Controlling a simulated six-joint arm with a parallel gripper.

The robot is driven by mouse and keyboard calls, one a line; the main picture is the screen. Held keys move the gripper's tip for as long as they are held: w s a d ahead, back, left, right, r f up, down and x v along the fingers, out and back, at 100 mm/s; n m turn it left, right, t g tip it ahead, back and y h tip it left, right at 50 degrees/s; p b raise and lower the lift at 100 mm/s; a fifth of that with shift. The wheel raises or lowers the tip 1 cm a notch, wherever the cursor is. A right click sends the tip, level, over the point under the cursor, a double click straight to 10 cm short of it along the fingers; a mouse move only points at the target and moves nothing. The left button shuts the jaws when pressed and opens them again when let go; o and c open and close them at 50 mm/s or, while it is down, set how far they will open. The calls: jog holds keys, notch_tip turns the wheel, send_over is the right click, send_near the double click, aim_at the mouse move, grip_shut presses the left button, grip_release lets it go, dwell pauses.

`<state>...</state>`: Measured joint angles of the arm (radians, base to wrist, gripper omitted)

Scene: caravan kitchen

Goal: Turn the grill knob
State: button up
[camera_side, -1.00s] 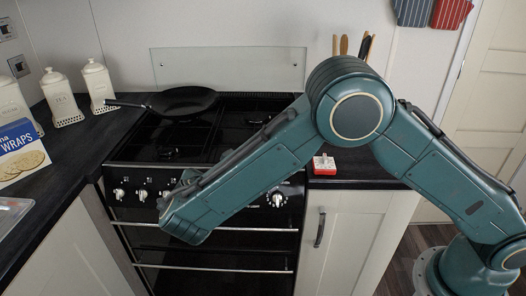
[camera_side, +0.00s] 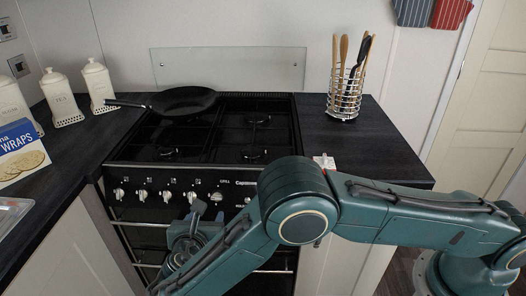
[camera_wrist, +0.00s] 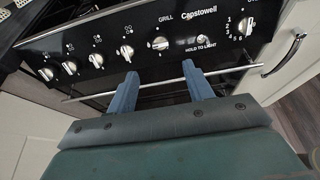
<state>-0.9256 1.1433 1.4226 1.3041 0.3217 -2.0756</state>
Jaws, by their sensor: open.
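The grill knob (camera_wrist: 160,43), silver and under the printed word GRILL, is on the black cooker control panel (camera_wrist: 225,45). It shows small in the side view (camera_side: 216,196), close above my gripper. My gripper (camera_wrist: 160,71) is open and empty, its two blue fingers pointing at the panel. In the wrist view the knob lies ahead of the gap between the fingertips, and no finger is seen touching it. In the side view my gripper (camera_side: 208,212) is in front of the panel, partly hidden by my arm.
Several other silver knobs (camera_wrist: 127,53) line the panel on both sides. A metal oven rail (camera_wrist: 160,83) runs below it, close to my fingers. A black frying pan (camera_side: 184,101) sits on the hob. A utensil rack (camera_side: 344,101) stands on the right worktop.

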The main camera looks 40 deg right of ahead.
aim_at(216, 198)
jog(key=x, duration=1.3)
jog(key=c, duration=0.9)
jog(key=shift+c, duration=0.2)
